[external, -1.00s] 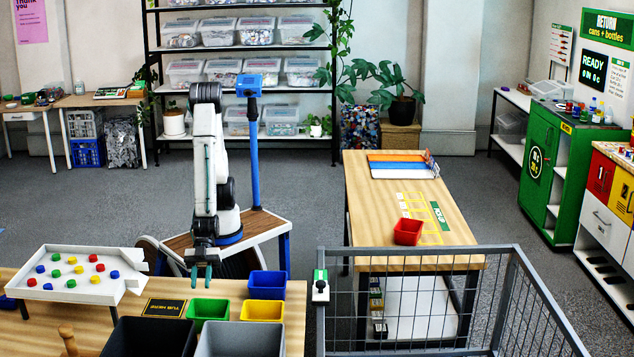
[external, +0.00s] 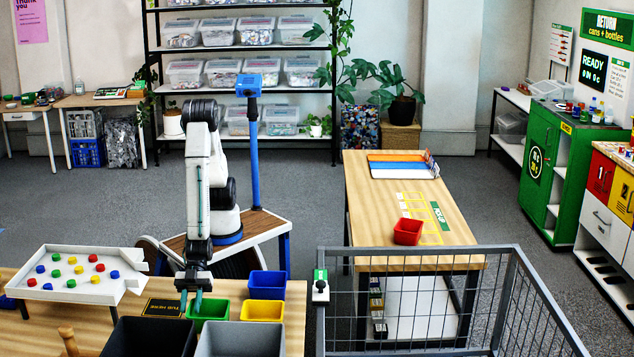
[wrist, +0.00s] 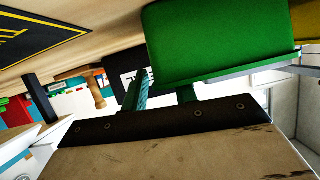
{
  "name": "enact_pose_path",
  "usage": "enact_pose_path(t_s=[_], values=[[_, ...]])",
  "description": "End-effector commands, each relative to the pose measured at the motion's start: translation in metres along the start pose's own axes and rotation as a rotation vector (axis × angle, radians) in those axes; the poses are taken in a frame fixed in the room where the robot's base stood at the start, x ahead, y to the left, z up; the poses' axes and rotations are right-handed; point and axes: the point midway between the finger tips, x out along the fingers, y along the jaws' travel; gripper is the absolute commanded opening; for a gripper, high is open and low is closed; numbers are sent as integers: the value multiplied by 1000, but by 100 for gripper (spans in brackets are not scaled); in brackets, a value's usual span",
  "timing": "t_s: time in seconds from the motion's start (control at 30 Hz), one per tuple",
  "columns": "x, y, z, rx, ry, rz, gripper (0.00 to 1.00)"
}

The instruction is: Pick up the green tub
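The green tub (external: 212,309) stands on the wooden table at the front, left of a yellow tub and a blue tub. My gripper (external: 191,304) points down at the tub's left edge, its two teal fingers apart. In the wrist view the green tub (wrist: 215,45) is large at the upper right. In that view one finger of my gripper (wrist: 162,92) is left of the tub and clear of it. The other finger is partly hidden behind the tub wall. I cannot tell whether either finger touches the wall.
The yellow tub (external: 262,311) and blue tub (external: 267,284) stand close on the right. A black bin (external: 150,338) and a grey bin (external: 240,340) stand in front. A white tray of colored pieces (external: 52,292) is at left. A red tub (external: 407,231) is on the other table.

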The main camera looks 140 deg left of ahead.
Motion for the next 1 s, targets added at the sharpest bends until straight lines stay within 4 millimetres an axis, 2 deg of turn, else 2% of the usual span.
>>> enact_pose_path(t_s=[0.03,0.1,0.13,0.47,0.67,0.83,1.0], values=[[0,0,0,0,0,0,25],[0,0,0,0,0,0,6],[0,0,0,0,0,0,0],[0,0,0,0,0,0,0],[-4,-1,-10,0,4,0,0],[-14,-2,-34,0,6,-1,0],[-33,-6,-80,0,9,-1,0]])
